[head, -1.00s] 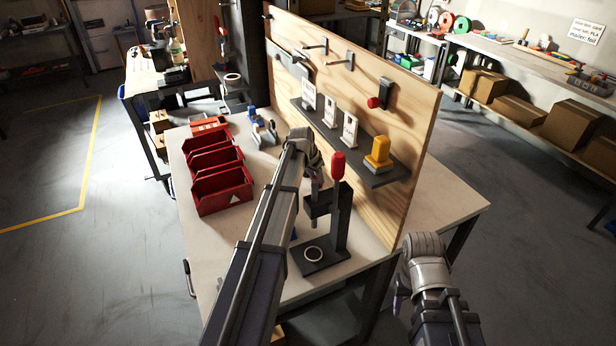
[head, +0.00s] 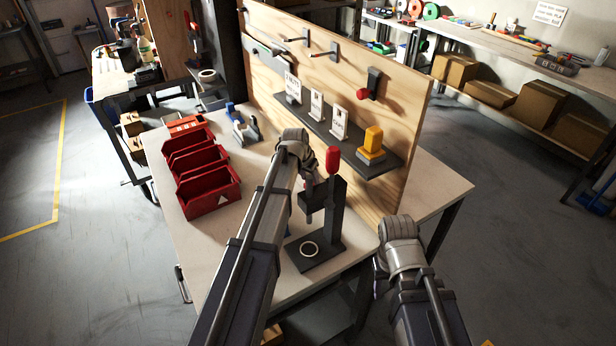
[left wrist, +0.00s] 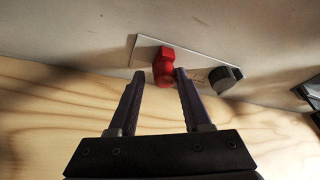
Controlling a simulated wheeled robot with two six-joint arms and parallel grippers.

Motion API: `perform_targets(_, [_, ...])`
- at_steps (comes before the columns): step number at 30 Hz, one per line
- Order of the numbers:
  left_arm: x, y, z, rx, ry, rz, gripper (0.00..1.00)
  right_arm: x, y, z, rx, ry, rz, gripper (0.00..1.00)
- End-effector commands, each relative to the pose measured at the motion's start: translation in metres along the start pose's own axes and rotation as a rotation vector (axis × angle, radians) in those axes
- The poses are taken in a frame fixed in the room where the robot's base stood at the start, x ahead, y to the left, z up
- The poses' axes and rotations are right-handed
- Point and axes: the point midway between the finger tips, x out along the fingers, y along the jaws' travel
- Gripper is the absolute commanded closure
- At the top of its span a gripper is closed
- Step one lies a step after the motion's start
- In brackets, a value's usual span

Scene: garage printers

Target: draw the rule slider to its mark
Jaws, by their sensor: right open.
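In the left wrist view a pale flat strip (left wrist: 210,68) with faint marks lies along the wooden board, carrying a red block (left wrist: 164,66), which I take to be the rule and its slider. My right gripper (head: 380,272) is low by the bench's right front corner, away from the strip.
A black press (head: 335,220) with a red handle stands at the bench front, close to my left arm. Red bins (head: 205,190) stand left. The upright board (head: 410,110) carries hooks and a dark shelf (head: 345,150) with a yellow item (head: 373,140).

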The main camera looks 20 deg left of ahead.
Motion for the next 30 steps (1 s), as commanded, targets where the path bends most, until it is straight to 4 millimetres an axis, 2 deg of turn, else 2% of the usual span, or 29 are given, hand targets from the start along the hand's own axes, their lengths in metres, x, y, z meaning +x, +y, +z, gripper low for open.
perform_targets(1, [0.0, 0.0, 0.0, 0.0, 0.0, 0.0, 0.45, 0.0, 0.0, 0.0, 0.0, 0.0, 0.0, 0.5])
perform_targets(4, [0.0, -0.001, 0.0, 0.0, 0.001, -0.001, 0.36, 0.0, 0.0, 0.0, 0.0, 0.0, 0.0, 0.5])
perform_targets(12, [-0.001, -0.002, -0.001, -0.001, 0.001, -0.003, 0.36, -0.001, 0.0, 0.0, 0.0, 0.0, 0.0, 0.5])
perform_targets(17, [-0.008, -0.002, -0.001, -0.001, 0.002, -0.003, 0.36, -0.008, 0.001, 0.001, 0.0, 0.0, 0.0, 0.5])
perform_targets(23, [-0.029, -0.002, -0.002, -0.001, 0.001, -0.003, 0.36, -0.028, 0.003, 0.002, 0.0, 0.0, 0.0, 0.5])
perform_targets(30, [-0.064, -0.001, -0.002, -0.001, 0.001, -0.002, 0.36, -0.059, 0.006, 0.004, 0.0, 0.0, 0.0, 0.5])
